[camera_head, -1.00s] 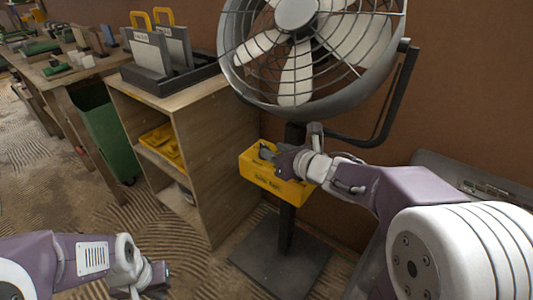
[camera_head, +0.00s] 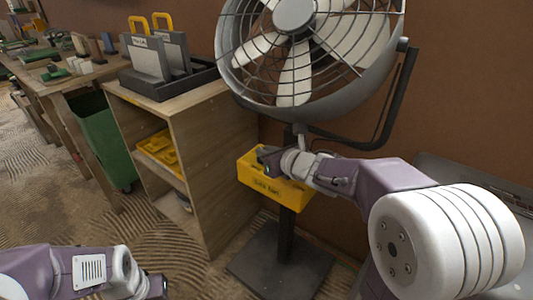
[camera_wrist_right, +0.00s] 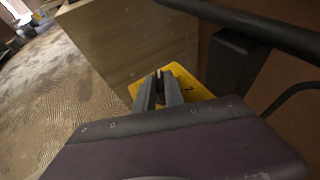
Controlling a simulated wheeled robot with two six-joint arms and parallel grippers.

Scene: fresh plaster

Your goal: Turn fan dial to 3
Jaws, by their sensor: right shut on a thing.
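A large grey fan (camera_head: 300,45) stands on a dark post and base (camera_head: 280,268). A yellow control box (camera_head: 262,183) with dark lettering is fixed to the post below the fan head. My right gripper (camera_head: 266,158) is at the top of this box, and my wrist hides much of it. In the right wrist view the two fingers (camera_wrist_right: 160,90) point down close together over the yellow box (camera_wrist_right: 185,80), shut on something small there. The dial itself is hidden by the fingers, so its setting cannot be read. My left gripper (camera_head: 155,287) is low at the left, partly cut off.
A wooden shelf unit (camera_head: 215,150) stands left of the fan, with a dark tray (camera_head: 165,85) on top and yellow items inside. A green bin (camera_head: 103,135) and a workbench are further left. Bare floor lies in front of the shelf.

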